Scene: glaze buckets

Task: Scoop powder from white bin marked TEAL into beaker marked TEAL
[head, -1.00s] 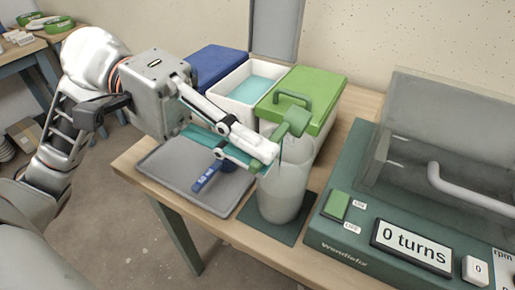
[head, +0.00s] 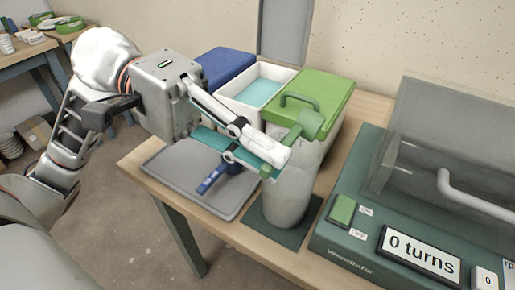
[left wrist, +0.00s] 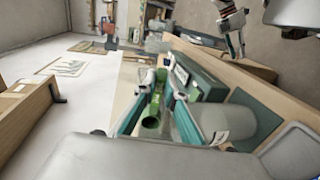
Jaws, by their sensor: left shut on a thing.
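An open white bin (head: 239,112) holds teal powder (head: 257,92) at the back of the table; I cannot read a mark on it. A clear, pale beaker (head: 289,200) stands upright on a dark green mat (head: 247,215); no mark is readable. It also shows in the left wrist view (left wrist: 220,125). My left gripper (head: 276,157) is shut on a green scoop (head: 309,123), which also shows in the left wrist view (left wrist: 151,122). Gripper and scoop hide the beaker's top in the head view. I cannot tell whether the scoop holds powder. My right gripper is not visible in the head view.
A blue bin (head: 221,65) and a green-lidded bin (head: 325,95) flank the white bin. A blue scoop (head: 217,180) lies on a grey tray (head: 172,172) below my gripper. A green machine (head: 350,255) with a display reading "0 turns" stands at the right.

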